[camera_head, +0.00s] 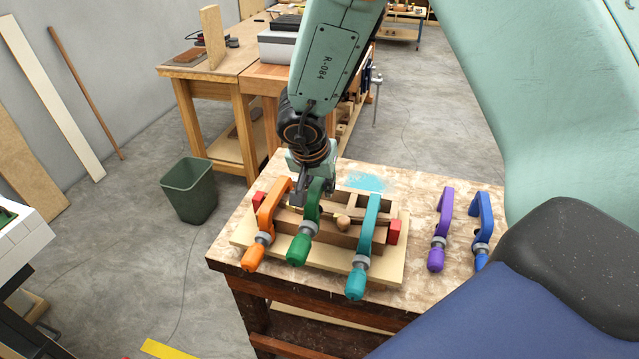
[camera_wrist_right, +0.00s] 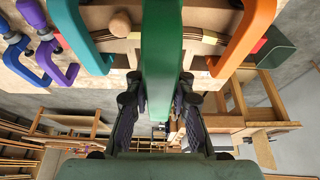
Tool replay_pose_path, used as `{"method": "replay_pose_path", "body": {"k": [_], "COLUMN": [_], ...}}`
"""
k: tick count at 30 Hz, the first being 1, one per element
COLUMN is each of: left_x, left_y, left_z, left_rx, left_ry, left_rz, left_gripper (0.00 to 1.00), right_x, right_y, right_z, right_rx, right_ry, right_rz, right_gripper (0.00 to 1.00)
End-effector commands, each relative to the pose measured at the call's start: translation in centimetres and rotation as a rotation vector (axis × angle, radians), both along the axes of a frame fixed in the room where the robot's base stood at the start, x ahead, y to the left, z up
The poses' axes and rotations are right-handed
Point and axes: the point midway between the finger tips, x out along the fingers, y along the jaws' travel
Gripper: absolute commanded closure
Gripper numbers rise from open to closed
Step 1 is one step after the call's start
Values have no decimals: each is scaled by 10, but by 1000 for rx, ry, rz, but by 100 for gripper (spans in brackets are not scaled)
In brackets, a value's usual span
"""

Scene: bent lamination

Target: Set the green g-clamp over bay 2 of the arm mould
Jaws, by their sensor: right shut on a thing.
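The green g-clamp (camera_head: 307,228) is in the grip of my right gripper (camera_head: 319,188), which is shut on its upper frame. It sits over the middle part of the arm mould (camera_head: 338,238), between the orange clamp (camera_head: 268,220) and the teal clamp (camera_head: 367,232). Its screw handle hangs at the mould's front side. In the right wrist view the green frame (camera_wrist_right: 161,60) runs between my two fingers. Whether the clamp rests on the mould or hangs just above it cannot be told. Bay numbers are not readable. My left gripper is not in view.
A purple clamp (camera_head: 441,228) and a blue clamp (camera_head: 482,225) lie on the table (camera_head: 413,208) to the right of the mould. A round wooden knob (camera_head: 343,223) shows beside the green clamp. Red blocks (camera_head: 394,231) stand at the mould's ends. A green bin (camera_head: 188,190) stands on the floor.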

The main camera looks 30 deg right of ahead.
Motion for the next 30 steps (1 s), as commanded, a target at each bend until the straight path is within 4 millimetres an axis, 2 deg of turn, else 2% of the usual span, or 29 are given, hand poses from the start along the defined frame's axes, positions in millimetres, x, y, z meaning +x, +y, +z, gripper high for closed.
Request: {"method": "replay_pose_path", "body": {"k": [30], "left_x": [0], "left_y": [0], "left_z": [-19], "left_rx": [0], "left_ry": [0], "left_rz": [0], "left_gripper": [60], "right_x": [0], "right_y": [0], "right_z": [-40], "right_rx": [0], "right_ry": [-1], "right_rz": [0], "right_gripper": [100]}}
